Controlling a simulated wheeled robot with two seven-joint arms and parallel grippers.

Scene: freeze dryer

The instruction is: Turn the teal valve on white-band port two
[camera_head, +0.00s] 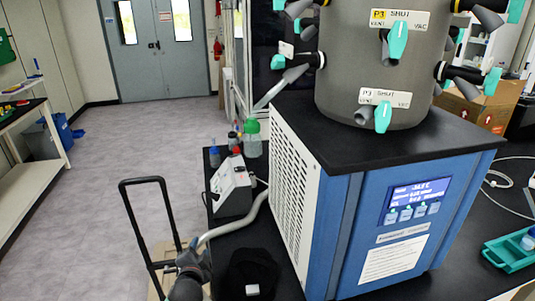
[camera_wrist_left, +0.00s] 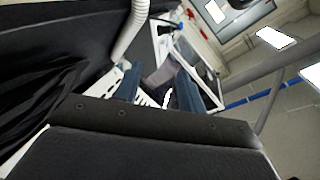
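The grey drum (camera_head: 372,60) stands on the freeze dryer and carries several teal valves on dark ports. A lower front valve (camera_head: 383,117) hangs below a plain white label (camera_head: 385,97). An upper front valve (camera_head: 397,40) sits under a label with a yellow patch. A left valve (camera_head: 278,61) is beside a small pale label (camera_head: 286,48). My left gripper (camera_head: 250,264) appears low over the dark bench, well below the valves. In the left wrist view its two fingers (camera_wrist_left: 160,84) stand apart, touching no valve. My right gripper is out of view.
The blue and white freeze dryer (camera_head: 330,220) fills the right middle. A white instrument (camera_head: 232,187), bottles (camera_head: 252,140) and a pale hose (camera_head: 232,227) are left of it. A black cart handle (camera_head: 145,230) stands left. A green tray (camera_head: 510,250) is at right.

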